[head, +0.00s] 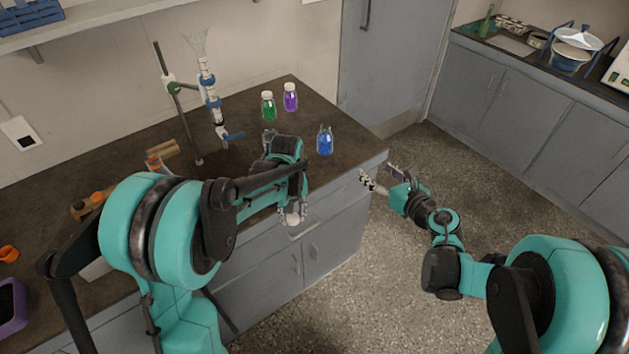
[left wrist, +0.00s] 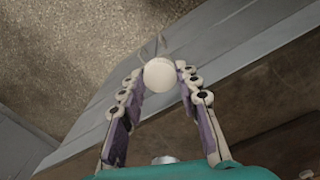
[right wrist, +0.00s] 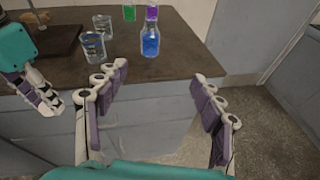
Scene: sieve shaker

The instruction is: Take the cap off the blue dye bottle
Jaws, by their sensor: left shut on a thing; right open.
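The blue dye bottle (head: 325,142) stands upright near the right end of the dark countertop. Its clear neck shows no cap; it also shows in the right wrist view (right wrist: 150,42). My left gripper (head: 291,211) is shut on a white round cap (left wrist: 160,74), held between its fingertips in front of the counter's edge and clear of the bottle. The cap also shows in the head view (head: 292,219). My right gripper (head: 382,177) is open and empty, off the counter's right end. In the right wrist view its fingers (right wrist: 157,82) are spread below the bottle.
Green (head: 268,106) and purple (head: 290,97) bottles with white caps stand behind the blue one. Two clear glasses (right wrist: 93,47) (right wrist: 103,26) stand left of it in the right wrist view. A stand with a burette (head: 209,92) rises at the back. The floor right of the counter is free.

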